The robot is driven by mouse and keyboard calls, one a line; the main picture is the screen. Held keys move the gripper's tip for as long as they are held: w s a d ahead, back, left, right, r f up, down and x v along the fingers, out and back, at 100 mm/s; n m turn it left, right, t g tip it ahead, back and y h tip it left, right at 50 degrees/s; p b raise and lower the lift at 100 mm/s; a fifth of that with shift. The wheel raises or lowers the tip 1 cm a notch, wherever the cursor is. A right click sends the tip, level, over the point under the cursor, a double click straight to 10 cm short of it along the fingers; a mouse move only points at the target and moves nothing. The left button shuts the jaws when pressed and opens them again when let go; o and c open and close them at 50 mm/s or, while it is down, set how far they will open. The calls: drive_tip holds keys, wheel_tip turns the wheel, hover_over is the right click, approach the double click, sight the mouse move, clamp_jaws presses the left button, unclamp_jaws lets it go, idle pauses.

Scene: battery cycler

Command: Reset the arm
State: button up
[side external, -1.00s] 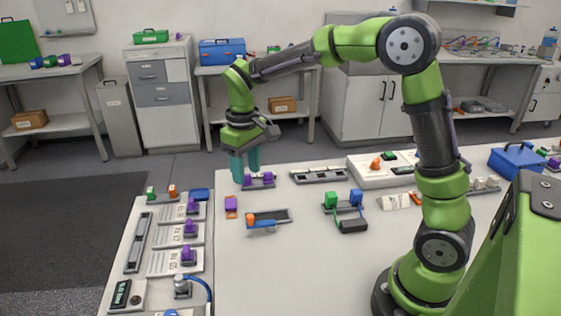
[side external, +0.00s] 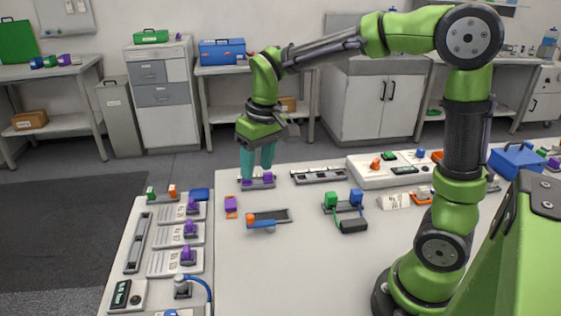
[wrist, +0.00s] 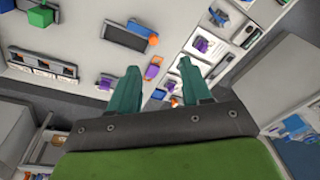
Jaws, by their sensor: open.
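My gripper (side external: 257,160) is at the far left part of the white bench, with its teal fingers pointing down. It is open, and nothing shows between the fingers. In the side view the fingertips overlap a small grey holder with purple pieces (side external: 267,178), and I cannot tell whether they touch it. In the wrist view the two fingers (wrist: 157,76) are spread apart over the bench. A purple and orange piece (wrist: 152,71) shows beyond the gap, and another purple piece (wrist: 105,84) is left of the left finger.
A purple block (side external: 231,203) and a tray with a blue and orange part (side external: 263,223) stand in front of the gripper. Panels with purple plugs (side external: 190,231) are at the left. A white device box (side external: 365,176) is at the back. The bench front centre is clear.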

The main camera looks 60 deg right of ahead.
drive_tip(key=s+r+m+t, duration=0.1)
drive_tip(key=s+r+t, duration=0.1)
drive_tip(key=s, duration=0.5)
drive_tip(key=s+a+r+m+t+y, duration=0.1)
drive_tip(key=s+r+t, duration=0.1)
drive_tip(key=s, duration=0.5)
drive_tip(key=shift+a+t, duration=0.15)
drive_tip(key=shift+t, duration=0.75)
